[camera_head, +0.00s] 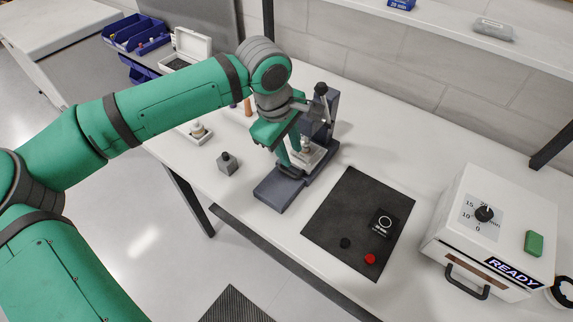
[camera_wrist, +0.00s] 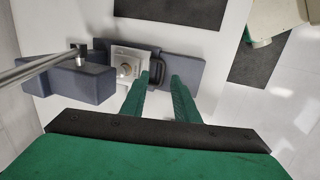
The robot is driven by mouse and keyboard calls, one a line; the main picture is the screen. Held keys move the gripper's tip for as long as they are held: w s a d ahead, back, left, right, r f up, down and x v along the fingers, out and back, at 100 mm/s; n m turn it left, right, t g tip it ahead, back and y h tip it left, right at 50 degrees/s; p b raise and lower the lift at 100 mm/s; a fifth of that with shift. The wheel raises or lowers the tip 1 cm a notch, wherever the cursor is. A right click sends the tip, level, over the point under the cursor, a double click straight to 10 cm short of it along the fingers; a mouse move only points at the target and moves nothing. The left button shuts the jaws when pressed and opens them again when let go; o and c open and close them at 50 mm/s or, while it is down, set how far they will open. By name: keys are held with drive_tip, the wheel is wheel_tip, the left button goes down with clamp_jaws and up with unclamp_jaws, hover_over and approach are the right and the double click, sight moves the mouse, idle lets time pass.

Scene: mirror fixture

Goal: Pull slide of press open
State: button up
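The press (camera_head: 275,190) is dark blue-grey, with a base, an upright column and a lever with a black knob (camera_head: 320,88). Its slide is a pale plate (camera_head: 312,157) low on the base; in the wrist view the plate (camera_wrist: 119,57) carries a round metal part (camera_wrist: 125,70). A dark handle (camera_wrist: 157,72) stands at the slide's front edge. My gripper (camera_head: 288,160) is at the front of the slide, pointing down. In the wrist view its two green fingers (camera_wrist: 160,80) are apart, one on each side of the handle, with gaps visible. Whether a finger touches it cannot be told.
A black mat (camera_head: 330,215) with a dark box, a red button and a black button lies right of the press. A white oven-like box (camera_head: 490,235) reading READY stands further right. A small grey block (camera_head: 228,164) is left of the press. The table's front edge is close.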

sight(287, 173)
drive_tip(key=shift+y, duration=0.4)
drive_tip(key=f, duration=0.3)
drive_tip(key=w+f, duration=0.1)
drive_tip(key=f, duration=0.3)
drive_tip(key=w+a+f, duration=0.1)
drive_tip(key=f, duration=0.2)
drive_tip(key=shift+w+f, duration=0.15)
clamp_jaws()
